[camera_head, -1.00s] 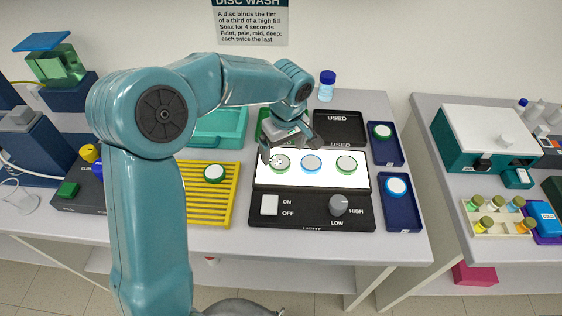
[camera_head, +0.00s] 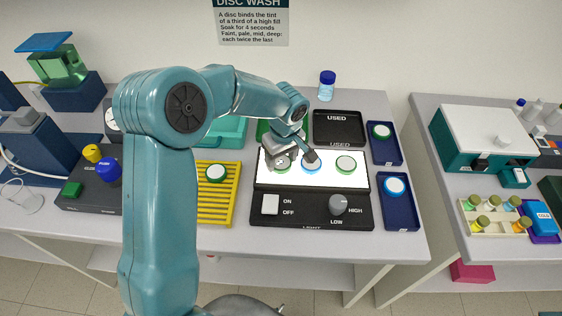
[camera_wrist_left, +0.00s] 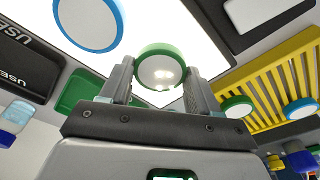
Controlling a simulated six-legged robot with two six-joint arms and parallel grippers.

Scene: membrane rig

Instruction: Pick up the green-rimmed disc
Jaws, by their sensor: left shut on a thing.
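A green-rimmed disc (camera_head: 281,163) with a pale face is at the left end of the lit white panel (camera_head: 330,180). My left gripper (camera_head: 291,161) is down at the panel, shut on this disc. In the left wrist view, the disc (camera_wrist_left: 161,72) sits between the two fingers of the gripper (camera_wrist_left: 160,80). I cannot tell whether it still touches the panel. A blue-rimmed disc (camera_head: 312,166) is just right of the gripper, and another green-rimmed disc (camera_head: 346,164) lies at the panel's right end. My right gripper is not in view.
A yellow slatted rack (camera_head: 214,205) at left holds a green-rimmed disc (camera_head: 215,173). A black USED tray (camera_head: 339,116) stands behind the panel. Blue trays at right hold a green-rimmed disc (camera_head: 382,131) and a blue-rimmed disc (camera_head: 394,185). A blue-capped bottle (camera_head: 326,88) stands at the back.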

